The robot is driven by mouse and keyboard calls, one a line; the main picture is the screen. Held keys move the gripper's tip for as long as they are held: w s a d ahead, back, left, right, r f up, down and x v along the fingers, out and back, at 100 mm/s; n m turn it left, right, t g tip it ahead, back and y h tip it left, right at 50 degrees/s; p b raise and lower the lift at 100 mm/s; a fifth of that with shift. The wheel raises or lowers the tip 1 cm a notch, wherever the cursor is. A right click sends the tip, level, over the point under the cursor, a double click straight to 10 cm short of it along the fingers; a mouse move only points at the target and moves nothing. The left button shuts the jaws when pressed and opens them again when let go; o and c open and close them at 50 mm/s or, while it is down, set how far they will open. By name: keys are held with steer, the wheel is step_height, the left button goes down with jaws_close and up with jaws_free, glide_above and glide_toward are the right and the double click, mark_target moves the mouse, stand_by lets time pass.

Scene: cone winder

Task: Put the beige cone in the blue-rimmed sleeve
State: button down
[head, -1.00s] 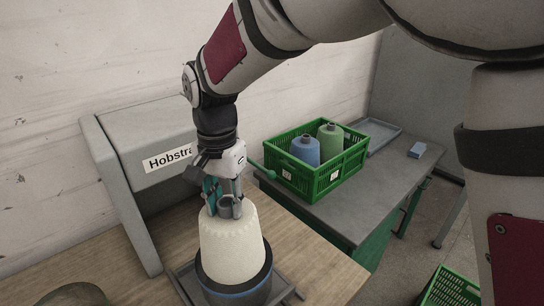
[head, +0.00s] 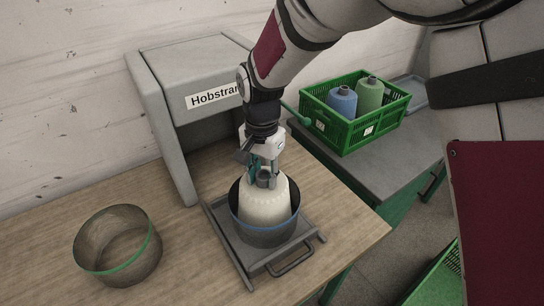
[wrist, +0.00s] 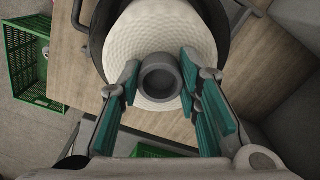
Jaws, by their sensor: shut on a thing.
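The beige cone (head: 265,203) stands upright with its lower part inside the blue-rimmed sleeve (head: 264,238). The sleeve's front wall hides the cone's base, so I cannot tell whether it touches the bottom. My gripper (head: 264,177) is above the cone, pointing down. In the wrist view, the teal-padded fingers of my gripper (wrist: 160,85) are shut on the grey tube at the top of the beige cone (wrist: 155,35). The sleeve's dark wall (wrist: 218,18) curves around the cone there.
The sleeve stands on a grey tray (head: 224,232) with a handle. A green-rimmed sleeve (head: 118,262) stands at left on the wooden table. A grey Hobstrand-type machine (head: 170,95) is behind. A green crate (head: 345,130) holds a blue cone (head: 342,104) and a green cone (head: 369,94).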

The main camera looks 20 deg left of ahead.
steer(key=c, duration=1.2)
jaws_free()
steer(key=shift+f, duration=0.1)
step_height(320, 180, up, 12)
steer(key=b, duration=0.1)
steer(key=d+r+t, duration=0.1)
steer(key=d+r, duration=0.5)
steer(key=d, duration=0.4)
steer(key=shift+s+d+r+n+t, duration=0.65)
steer(key=shift+s+d, duration=1.7)
steer(key=shift+d, duration=1.7)
steer(key=shift+s+d+r+n+t, duration=0.3)
steer(key=shift+s+d+t, duration=0.65)
steer(key=shift+s+d, duration=2.2)
steer(key=shift+s+d+r+n+t, duration=0.65)
steer(key=shift+s+d, duration=0.85)
steer(key=shift+d, duration=3.4)
steer(key=shift+f, duration=0.25)
